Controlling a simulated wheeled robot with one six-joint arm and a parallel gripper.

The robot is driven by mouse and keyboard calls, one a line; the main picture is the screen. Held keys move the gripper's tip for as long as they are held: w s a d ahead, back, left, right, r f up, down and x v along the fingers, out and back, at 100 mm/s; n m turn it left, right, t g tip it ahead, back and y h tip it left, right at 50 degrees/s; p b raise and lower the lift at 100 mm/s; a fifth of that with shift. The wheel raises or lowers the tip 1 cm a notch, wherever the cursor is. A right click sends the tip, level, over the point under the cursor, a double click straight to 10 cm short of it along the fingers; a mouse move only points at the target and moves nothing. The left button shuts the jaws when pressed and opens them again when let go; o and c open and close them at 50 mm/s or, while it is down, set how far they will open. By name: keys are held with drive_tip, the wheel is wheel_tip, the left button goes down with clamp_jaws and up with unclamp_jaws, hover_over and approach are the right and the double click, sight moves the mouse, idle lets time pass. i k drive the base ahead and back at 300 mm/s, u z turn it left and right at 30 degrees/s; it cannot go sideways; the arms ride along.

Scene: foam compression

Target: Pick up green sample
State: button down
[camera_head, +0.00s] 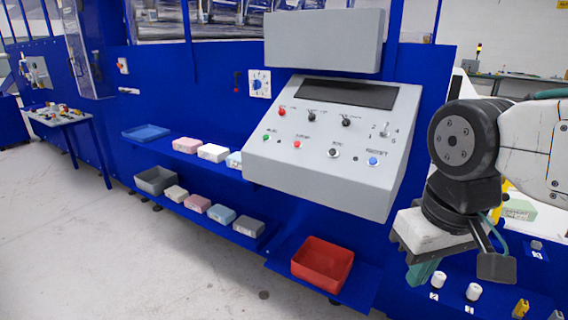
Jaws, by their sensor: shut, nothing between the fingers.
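A pale green block (520,210), which looks like the green sample, lies at the right edge, partly hidden behind my arm. My gripper (417,286) hangs at the lower right, below the white wrist part, with its teal fingers pointing down. The fingers are shut and hold nothing. In the picture my gripper is left of and lower than the green block, apart from it.
A grey control panel (335,135) with buttons stands left of my arm. A red bin (322,264) sits on a low blue shelf. Coloured blocks, a blue tray (146,133) and a grey bin (155,180) are on shelves at left.

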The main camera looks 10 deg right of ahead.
sight(523, 209)
drive_tip(key=z, duration=1.65)
drive_tip(key=k, duration=0.55)
drive_tip(key=u, duration=1.15)
drive_tip(key=i, duration=1.35)
drive_tip(key=z, duration=0.75)
drive_tip(key=i, duration=0.35)
drive_tip(key=z, duration=0.25)
